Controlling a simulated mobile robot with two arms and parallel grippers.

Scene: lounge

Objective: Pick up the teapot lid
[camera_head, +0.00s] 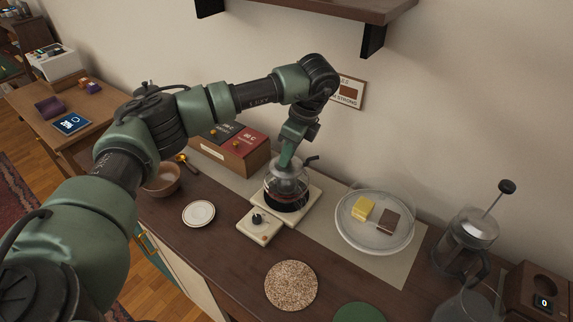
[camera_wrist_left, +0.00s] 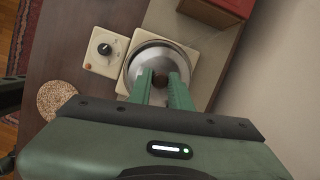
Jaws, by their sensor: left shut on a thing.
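The glass teapot (camera_head: 286,192) stands on a cream hot plate, its dark spout pointing right. Its lid is mostly hidden by my gripper in the head view. In the left wrist view the round grey lid (camera_wrist_left: 158,55) shows with a dark brown knob (camera_wrist_left: 160,80) in its middle. My left gripper (camera_head: 286,160) reaches down onto the teapot's top from above. Its green fingers (camera_wrist_left: 161,82) are shut on the knob. The lid appears to be at the pot's mouth; I cannot tell whether it is lifted. My right gripper is not in view.
A control box with a knob (camera_head: 258,225) is in front of the hot plate. A saucer (camera_head: 199,213), a bowl (camera_head: 162,182) and a wooden box (camera_head: 232,160) stand left. A glass plate (camera_head: 350,232) and French press (camera_head: 462,242) stand right. A cork mat (camera_head: 291,286) lies in front.

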